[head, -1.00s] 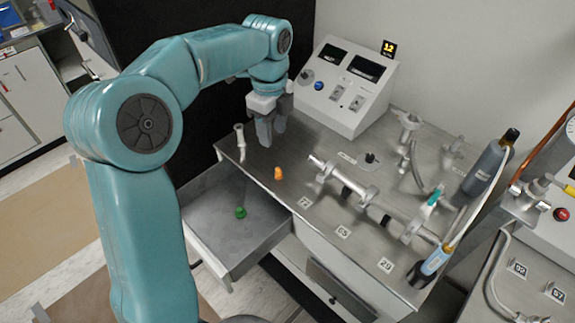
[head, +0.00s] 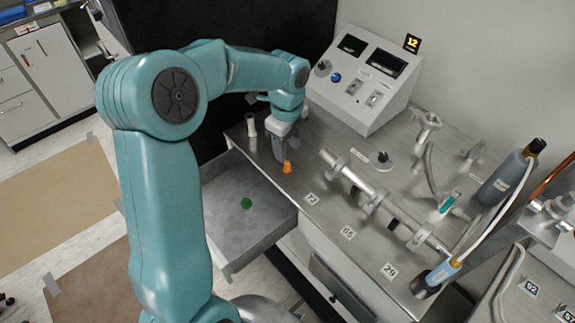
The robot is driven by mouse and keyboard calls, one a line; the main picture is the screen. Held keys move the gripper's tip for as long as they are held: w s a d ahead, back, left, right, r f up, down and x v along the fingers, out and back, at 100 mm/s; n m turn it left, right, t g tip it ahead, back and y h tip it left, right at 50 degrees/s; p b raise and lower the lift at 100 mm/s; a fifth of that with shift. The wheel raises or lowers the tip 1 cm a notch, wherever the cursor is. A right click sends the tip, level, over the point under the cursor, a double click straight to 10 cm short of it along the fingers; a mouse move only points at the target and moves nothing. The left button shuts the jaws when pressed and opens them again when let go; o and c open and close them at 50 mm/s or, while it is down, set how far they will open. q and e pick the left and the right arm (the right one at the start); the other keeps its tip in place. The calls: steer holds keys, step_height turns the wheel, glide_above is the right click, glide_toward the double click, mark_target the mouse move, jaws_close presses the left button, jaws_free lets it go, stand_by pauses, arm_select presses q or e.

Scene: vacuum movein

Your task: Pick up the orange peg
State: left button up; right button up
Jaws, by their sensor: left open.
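The small orange peg (head: 287,167) stands on the steel bench top (head: 330,215), near its front edge above the open drawer. My left gripper (head: 284,155) is open and points down right at the peg, its grey fingers just above or behind the peg's top. I cannot tell whether the fingers touch the peg or have it between them. My right gripper is not in view.
An open drawer (head: 225,245) holds a green piece (head: 247,203). A pale flared tube (head: 251,126) stands left of my gripper. A metal tube assembly (head: 372,200) lies to the right. A control box (head: 358,80) stands behind.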

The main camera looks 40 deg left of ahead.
mark_target(287, 163)
arm_select(q)
steer(key=shift+f, duration=0.25)
step_height(287, 163, down, 4)
steer(key=shift+p, duration=0.35)
steer(key=shift+s+f, duration=0.15)
steer(key=shift+f, duration=0.4)
steer(key=c, duration=0.4)
jaws_close()
